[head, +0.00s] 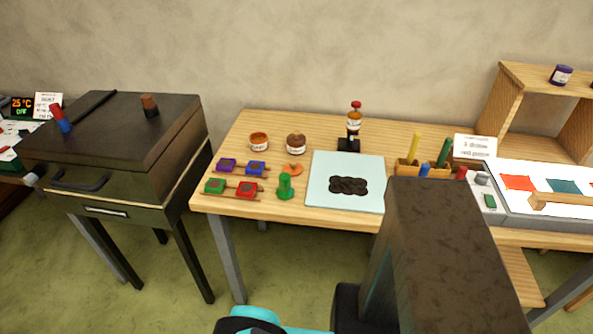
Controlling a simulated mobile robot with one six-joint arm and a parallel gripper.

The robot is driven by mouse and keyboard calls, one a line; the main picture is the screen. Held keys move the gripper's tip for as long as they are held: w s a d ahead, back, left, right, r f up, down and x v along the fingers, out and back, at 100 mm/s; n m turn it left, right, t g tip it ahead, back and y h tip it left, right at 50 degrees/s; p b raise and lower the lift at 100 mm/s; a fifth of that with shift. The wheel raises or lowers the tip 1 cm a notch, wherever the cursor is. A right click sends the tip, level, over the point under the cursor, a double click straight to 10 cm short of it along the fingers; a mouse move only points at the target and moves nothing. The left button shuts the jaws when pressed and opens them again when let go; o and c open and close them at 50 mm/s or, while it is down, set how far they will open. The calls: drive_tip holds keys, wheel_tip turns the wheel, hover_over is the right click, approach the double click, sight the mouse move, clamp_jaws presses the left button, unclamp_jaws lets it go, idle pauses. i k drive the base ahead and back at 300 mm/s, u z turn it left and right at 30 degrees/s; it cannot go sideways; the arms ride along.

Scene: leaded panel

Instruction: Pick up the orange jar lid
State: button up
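A small orange piece (293,167), which looks like the orange jar lid, lies on the wooden table (330,125), just behind a green stamp-like object (285,188). Its lower left part is hidden by the green object. An open jar with an orange-brown rim (259,142) stands behind it to the left. A second jar with brown contents or a brown top (296,143) stands directly behind it. My gripper's fingers do not show; only parts of my own body are in the foreground.
Small red, green, purple and blue blocks (246,189) sit left of the orange piece. A pale board (318,189) with a dark patch lies to the right. A bottle on a black stand (353,122) is behind. A dark cabinet (120,140) stands left, beyond a floor gap.

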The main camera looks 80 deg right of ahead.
sight(294, 168)
drive_tip(key=u, duration=0.1)
drive_tip(key=k, duration=0.9)
drive_tip(key=z, duration=0.3)
